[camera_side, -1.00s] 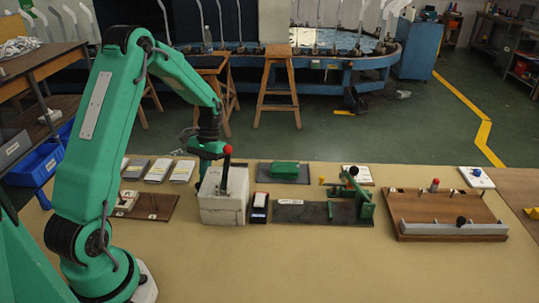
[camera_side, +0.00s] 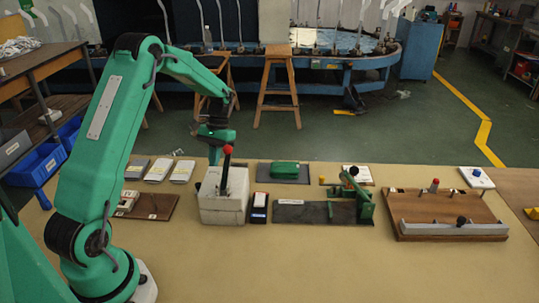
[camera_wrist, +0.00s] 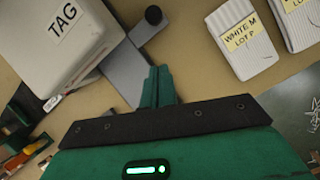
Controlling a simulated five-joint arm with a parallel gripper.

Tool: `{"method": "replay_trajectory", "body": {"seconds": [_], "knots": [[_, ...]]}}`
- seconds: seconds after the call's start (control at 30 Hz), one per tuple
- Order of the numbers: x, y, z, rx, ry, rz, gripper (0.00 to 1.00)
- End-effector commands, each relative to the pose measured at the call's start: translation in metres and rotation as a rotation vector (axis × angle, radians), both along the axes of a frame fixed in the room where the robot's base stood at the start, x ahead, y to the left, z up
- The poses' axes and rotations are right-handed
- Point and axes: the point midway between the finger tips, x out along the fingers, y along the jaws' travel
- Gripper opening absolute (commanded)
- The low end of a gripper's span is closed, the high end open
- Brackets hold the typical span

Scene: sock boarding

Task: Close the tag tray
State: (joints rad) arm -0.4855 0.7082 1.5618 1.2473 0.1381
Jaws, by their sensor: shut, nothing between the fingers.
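The white box labelled TAG (camera_wrist: 62,32) fills the upper left of the wrist view. In the side view I take it to be the white block (camera_side: 221,208) with a red-knobbed lever. A grey flat piece (camera_wrist: 122,72) and a grey arm with a dark round knob (camera_wrist: 152,15) lie beside it in the wrist view. I cannot tell whether the grey piece is the tray, or how far the tray is open. My gripper (camera_wrist: 160,72) is shut and empty, with its fingers near the grey piece; contact is unclear. In the side view its fingertips are hidden behind the block.
A small dark box (camera_side: 259,208), a green-framed fixture (camera_side: 362,200) and a wooden board fixture (camera_side: 450,206) stand to the right. The front of the table is clear.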

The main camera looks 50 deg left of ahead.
Motion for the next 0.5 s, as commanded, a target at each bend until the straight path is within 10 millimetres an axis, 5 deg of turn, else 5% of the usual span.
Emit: {"method": "replay_trajectory", "body": {"seconds": [0.5], "knots": [[0.026, 0.009, 0.07, 0.004, 0.0, -0.001, 0.0]]}}
